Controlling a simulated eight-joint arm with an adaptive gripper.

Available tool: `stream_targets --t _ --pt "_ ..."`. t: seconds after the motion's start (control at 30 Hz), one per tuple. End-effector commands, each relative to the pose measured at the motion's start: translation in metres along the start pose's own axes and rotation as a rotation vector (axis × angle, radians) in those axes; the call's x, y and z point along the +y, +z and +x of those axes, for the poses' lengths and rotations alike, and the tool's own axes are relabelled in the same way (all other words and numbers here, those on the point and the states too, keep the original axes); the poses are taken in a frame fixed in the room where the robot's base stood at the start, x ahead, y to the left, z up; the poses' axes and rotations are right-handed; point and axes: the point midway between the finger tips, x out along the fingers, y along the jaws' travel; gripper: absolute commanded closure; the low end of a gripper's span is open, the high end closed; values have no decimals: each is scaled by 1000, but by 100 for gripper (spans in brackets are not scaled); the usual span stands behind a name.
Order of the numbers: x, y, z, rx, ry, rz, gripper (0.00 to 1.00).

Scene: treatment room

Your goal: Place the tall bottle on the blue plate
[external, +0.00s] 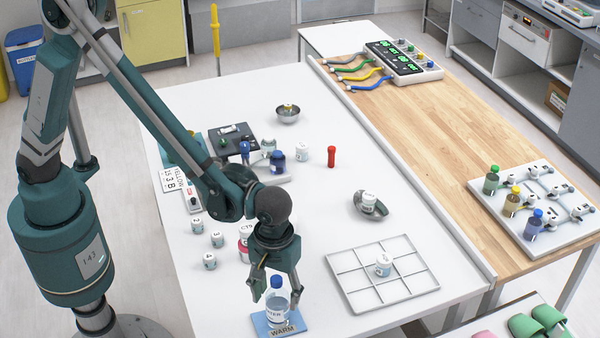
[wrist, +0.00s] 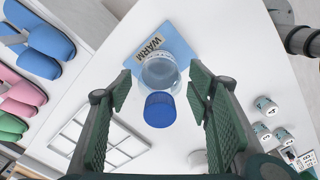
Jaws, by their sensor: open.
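The tall bottle (external: 277,302) is clear with a blue cap and a label reading WATER. It stands upright on the blue plate (external: 258,322), which is marked WARM, near the front edge of the white table. In the wrist view the bottle (wrist: 160,75) is seen from above, its base over the blue plate (wrist: 182,45). My gripper (external: 273,292) is open around the upper part of the bottle. In the wrist view the fingers of my gripper (wrist: 160,90) stand on both sides of the bottle, with gaps visible on each side.
A white grid tray (external: 345,295) with a small jar (external: 383,264) lies right of the bottle. Small numbered jars (external: 209,261) stand to the left. A grey dish (external: 358,204) holding a jar and a red bottle (external: 331,157) are farther back. The table's front edge is close.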

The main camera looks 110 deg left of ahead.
Motion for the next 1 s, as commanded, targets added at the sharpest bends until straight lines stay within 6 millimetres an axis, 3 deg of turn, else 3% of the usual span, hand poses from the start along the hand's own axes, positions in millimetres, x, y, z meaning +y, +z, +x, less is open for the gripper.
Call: stream_targets --t 0.2,0.43,1.0 --pt "-1 0 -34 0 0 0 49" --pt "0 0 -59 0 0 0 49" --pt "0 0 -68 0 0 0 49"
